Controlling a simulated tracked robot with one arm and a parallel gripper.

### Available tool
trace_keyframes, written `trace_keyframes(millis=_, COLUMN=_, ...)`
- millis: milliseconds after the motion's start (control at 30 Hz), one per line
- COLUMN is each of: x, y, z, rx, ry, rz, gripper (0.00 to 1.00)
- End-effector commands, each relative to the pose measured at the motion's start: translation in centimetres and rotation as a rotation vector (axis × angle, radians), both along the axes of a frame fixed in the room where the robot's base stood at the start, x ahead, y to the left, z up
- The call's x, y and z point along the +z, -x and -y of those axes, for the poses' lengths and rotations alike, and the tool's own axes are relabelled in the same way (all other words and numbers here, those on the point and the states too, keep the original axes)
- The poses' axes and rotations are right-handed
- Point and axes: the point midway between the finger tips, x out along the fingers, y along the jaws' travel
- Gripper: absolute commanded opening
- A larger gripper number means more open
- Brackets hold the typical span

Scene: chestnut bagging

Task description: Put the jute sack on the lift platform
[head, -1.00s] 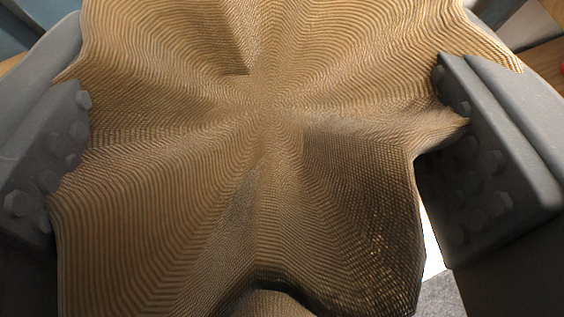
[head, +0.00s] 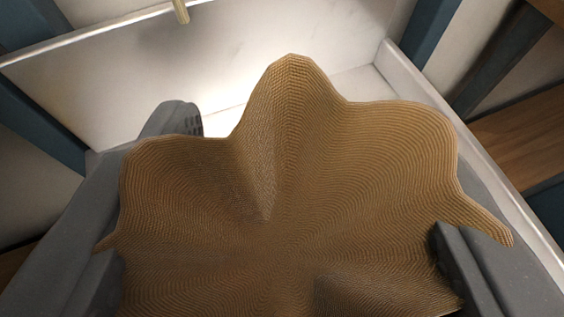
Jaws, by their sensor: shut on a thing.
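The jute sack (head: 290,190) is brown, ribbed cloth with a wavy, star-like rim, and it fills the middle and bottom of the head view. My gripper (head: 280,275) has a dark grey jaw on each side of the sack, at the lower left and lower right, and is shut on it. The sack's lower part is out of view. I cannot tell for certain which surface is the lift platform.
Behind the sack is a pale, brightly lit panel (head: 290,45) with a raised light edge (head: 440,110) running down the right. Blue beams (head: 40,125) stand at both sides. Brown wood (head: 520,130) shows at the right. A thin tan rod end (head: 181,10) shows at the top.

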Motion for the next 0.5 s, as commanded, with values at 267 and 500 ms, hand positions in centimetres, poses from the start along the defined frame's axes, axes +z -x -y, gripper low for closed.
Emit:
trace_keyframes(millis=267, x=-0.24, y=-0.07, z=0.06, rx=-0.001, ry=0.002, rz=0.005, gripper=0.49)
trace_keyframes(millis=500, x=-0.29, y=-0.05, z=0.03, rx=0.000, ry=0.001, rz=0.004, gripper=0.68)
